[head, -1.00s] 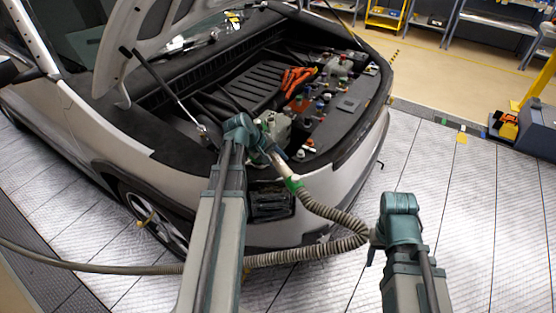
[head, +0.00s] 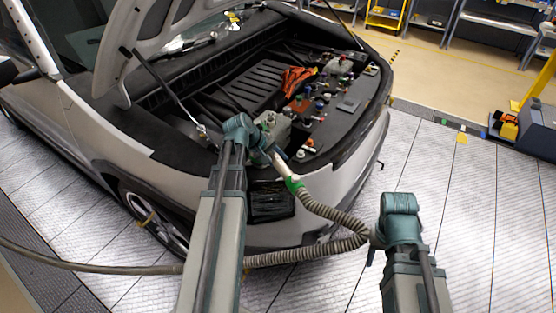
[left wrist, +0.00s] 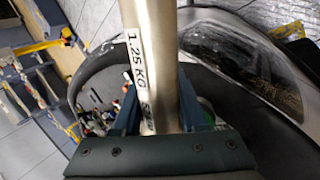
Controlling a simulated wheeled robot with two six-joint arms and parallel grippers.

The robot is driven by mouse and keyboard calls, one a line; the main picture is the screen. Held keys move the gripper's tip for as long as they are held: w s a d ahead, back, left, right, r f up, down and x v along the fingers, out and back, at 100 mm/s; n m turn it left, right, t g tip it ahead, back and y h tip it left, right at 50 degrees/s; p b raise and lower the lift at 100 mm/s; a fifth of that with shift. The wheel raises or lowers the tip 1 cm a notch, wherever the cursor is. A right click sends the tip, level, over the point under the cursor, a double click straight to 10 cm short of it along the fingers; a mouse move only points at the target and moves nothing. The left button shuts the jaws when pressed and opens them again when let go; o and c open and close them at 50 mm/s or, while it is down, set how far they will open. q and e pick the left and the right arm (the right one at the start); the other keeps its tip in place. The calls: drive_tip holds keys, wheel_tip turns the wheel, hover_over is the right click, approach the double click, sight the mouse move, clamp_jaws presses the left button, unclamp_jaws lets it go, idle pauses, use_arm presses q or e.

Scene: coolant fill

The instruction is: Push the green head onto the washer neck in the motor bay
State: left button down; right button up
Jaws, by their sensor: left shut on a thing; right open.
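My left gripper (head: 268,155) is at the front edge of the open motor bay (head: 215,103). It is shut on a metal tube (left wrist: 152,60) marked "1.25 KG". In the head view a pale tube with a green collar (head: 293,183) runs from this gripper into a ribbed hose (head: 340,222). The front end of the tube is hidden, so I cannot tell where the green head sits against the washer neck. A pale reservoir (head: 276,124) stands just beyond the gripper. My right gripper (head: 374,246) is open, close beside the hose bend in front of the car.
The raised hood (head: 125,50) and its strut (head: 165,82) stand at the left of the bay. An orange item (head: 297,78) and several small caps lie in the bay. The hose trails left across the front. The tiled floor (head: 455,190) at the right is clear.

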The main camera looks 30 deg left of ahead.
use_arm(q)
drive_tip(key=shift+f+b, duration=1.8)
idle(0.4)
drive_tip(key=shift+c, duration=1.8)
unclamp_jaws()
drive_tip(key=shift+r, duration=0.1)
drive_tip(key=p+v, duration=1.1)
drive_tip(key=v, duration=0.2)
drive_tip(key=shift+s+r, duration=0.15)
drive_tip(key=shift+r, duration=0.15)
